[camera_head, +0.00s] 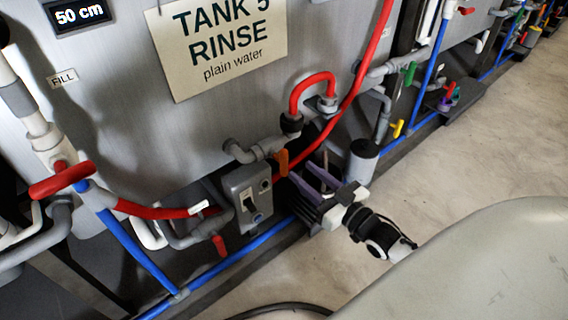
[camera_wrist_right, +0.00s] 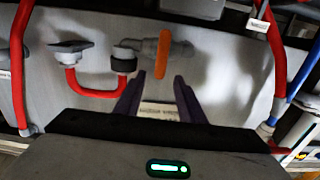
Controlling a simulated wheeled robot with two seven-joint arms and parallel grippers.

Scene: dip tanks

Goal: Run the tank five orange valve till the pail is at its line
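The orange valve handle (camera_head: 283,162) sits on a grey pipe fitting low on the tank marked TANK 5 RINSE. In the right wrist view the orange handle (camera_wrist_right: 163,54) stands just beyond the fingertips. My right gripper (camera_head: 302,172) is at the handle's lower right, with its purple fingers pointing at it. In the wrist view its fingers (camera_wrist_right: 154,82) are apart with nothing held between them; I see no contact with the handle. A grey cylindrical container (camera_head: 362,162) stands behind my gripper and may be the pail. No fill line or water level shows. My left gripper is out of view.
A grey switch box (camera_head: 247,195) is close left of my right gripper. A red hose (camera_head: 345,110) loops above it. A red valve handle (camera_head: 62,180) is at the left, and blue pipe (camera_head: 250,245) runs along the floor. Open floor (camera_head: 480,150) lies right.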

